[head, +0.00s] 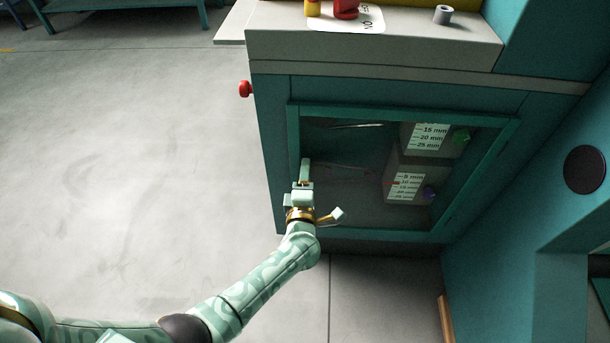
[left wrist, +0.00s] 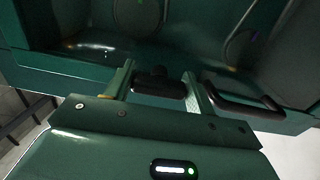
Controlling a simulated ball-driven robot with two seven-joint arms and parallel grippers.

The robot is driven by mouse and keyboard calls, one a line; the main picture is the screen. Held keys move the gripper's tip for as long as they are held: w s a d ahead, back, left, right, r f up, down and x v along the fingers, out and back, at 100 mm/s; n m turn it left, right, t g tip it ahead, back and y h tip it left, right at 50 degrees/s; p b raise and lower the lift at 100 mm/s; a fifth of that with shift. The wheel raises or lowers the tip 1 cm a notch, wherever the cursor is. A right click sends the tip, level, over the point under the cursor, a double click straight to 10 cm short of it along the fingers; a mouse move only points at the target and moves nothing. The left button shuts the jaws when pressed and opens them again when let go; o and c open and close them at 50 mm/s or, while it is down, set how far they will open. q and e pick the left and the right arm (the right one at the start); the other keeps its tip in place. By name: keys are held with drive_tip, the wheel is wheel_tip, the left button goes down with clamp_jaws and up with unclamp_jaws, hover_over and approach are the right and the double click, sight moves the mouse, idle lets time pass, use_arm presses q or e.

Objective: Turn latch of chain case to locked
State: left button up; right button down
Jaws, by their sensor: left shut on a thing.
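The chain case (head: 265,150) is a teal cabinet with a framed glass door (head: 470,188) on its front. My left gripper (head: 305,168) is at the left side of this door, and it hides the latch in the head view. In the left wrist view, the dark latch (left wrist: 158,82) sits on the green door frame between my two fingers. My left gripper (left wrist: 158,86) is shut on the latch. I cannot tell from its angle whether it is locked. My right gripper is not in view.
A black pull handle (left wrist: 243,98) is beside the latch. Grey blocks with millimetre scales (head: 407,180) show behind the glass. A red knob (head: 245,89) sticks out from the cabinet's left side. A red switch (head: 346,9) is on top. The floor (head: 140,130) at left is clear.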

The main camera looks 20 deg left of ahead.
use_arm(q)
drive_tip(key=shift+d+m, duration=0.1)
drive_tip(key=shift+m, duration=0.2)
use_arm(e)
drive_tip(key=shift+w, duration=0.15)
use_arm(q)
drive_tip(key=o, duration=1)
